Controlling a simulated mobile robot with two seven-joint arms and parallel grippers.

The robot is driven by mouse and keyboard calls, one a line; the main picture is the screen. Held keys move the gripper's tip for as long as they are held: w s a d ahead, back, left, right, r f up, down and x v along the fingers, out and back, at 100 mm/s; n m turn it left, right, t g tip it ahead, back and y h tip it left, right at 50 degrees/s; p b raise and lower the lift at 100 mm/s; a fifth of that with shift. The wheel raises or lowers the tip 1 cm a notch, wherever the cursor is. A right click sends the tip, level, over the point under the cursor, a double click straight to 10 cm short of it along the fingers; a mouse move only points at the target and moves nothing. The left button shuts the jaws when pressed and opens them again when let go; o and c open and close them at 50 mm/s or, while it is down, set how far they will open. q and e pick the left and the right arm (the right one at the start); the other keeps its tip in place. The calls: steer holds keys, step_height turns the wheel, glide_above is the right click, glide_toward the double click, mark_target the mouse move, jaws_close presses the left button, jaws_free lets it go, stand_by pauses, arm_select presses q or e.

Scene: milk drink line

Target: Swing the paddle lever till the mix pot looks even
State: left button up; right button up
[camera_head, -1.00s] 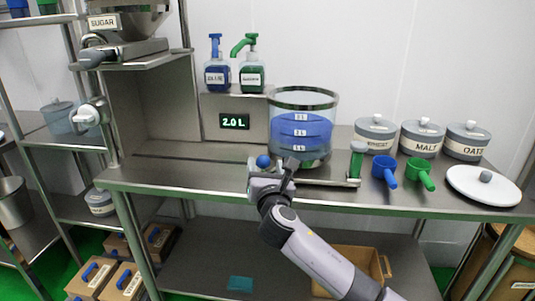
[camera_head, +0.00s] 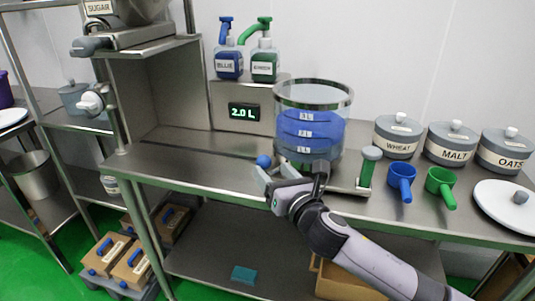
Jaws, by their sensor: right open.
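The mix pot (camera_head: 312,96) is a clear round vessel with a metal rim and level labels, standing on the steel counter. Its contents (camera_head: 300,130) are mostly blue, with a darker, greyer band low down. A blue ball knob (camera_head: 263,161), seemingly the paddle lever's end, shows in front of the pot at its left. My right gripper (camera_head: 275,172) is open just below and right of the knob, with a pale finger close to it. I cannot tell whether they touch. The gripper and wrist hide the lever's rest and the pot's lower front. My left gripper is not in view.
Lidded WHEAT (camera_head: 398,136), MALT and OATS tubs stand behind. A display (camera_head: 244,112) reads 2.0 L. The counter's left part is clear.

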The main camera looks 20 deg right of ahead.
mark_target(261, 159)
steer(key=shift+w+a, duration=0.25)
steer(key=shift+w, duration=1.1)
steer(key=shift+w+a, duration=0.25)
steer(key=shift+w, duration=1.05)
steer(key=shift+w+a, duration=0.15)
steer(key=shift+w, duration=0.65)
jaws_close()
steer(key=shift+s, duration=0.1)
